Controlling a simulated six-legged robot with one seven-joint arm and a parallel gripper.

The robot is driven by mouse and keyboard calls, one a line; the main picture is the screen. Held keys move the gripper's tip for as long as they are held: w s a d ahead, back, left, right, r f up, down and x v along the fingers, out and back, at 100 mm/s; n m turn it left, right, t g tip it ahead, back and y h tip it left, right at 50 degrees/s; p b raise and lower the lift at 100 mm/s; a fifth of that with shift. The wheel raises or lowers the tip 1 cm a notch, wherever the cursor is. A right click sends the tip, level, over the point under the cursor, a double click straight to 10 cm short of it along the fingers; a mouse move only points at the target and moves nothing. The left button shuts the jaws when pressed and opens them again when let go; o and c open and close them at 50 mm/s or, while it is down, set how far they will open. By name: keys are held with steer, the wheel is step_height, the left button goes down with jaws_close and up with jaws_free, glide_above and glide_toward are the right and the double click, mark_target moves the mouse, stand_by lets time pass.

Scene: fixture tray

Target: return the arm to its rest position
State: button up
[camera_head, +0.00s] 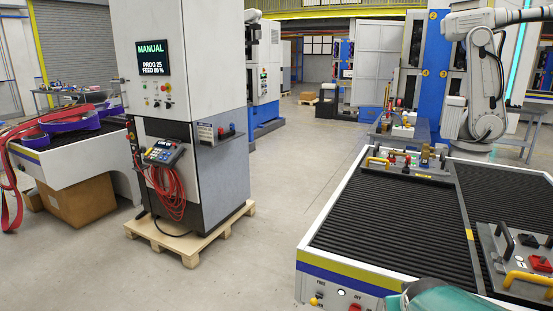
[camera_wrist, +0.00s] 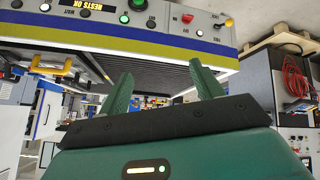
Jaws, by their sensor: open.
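My gripper (camera_wrist: 161,70) shows in the wrist view with its two green fingers spread apart and nothing between them. Beyond the fingers is the front of the ribbed black table, whose panel fills the top of that view. In the head view a teal part of my arm (camera_head: 440,297) shows at the bottom edge, in front of the table (camera_head: 385,225). The fingers cannot be made out there.
A fixture tray (camera_head: 492,268) with a yellow handle lies on the table's right; another tray (camera_head: 398,168) lies at its back. A control cabinet (camera_head: 190,100) stands on a pallet (camera_head: 188,243) at left. A white robot arm (camera_head: 483,80) stands behind the table. Floor between is clear.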

steer(key=s+a+r+n+g+y, duration=0.1)
steer(key=s+a+r+y, duration=0.2)
steer(key=s+a+r, duration=0.4)
steer(key=s+a, duration=0.6)
steer(key=a, duration=0.3)
steer(key=shift+s+g+y, duration=0.2)
steer(key=shift+g+y, duration=0.1)
steer(key=shift+d, duration=0.1)
steer(key=c, duration=0.7)
steer(key=shift+o, duration=0.2)
steer(key=shift+d, duration=0.1)
steer(key=shift+d, duration=0.1)
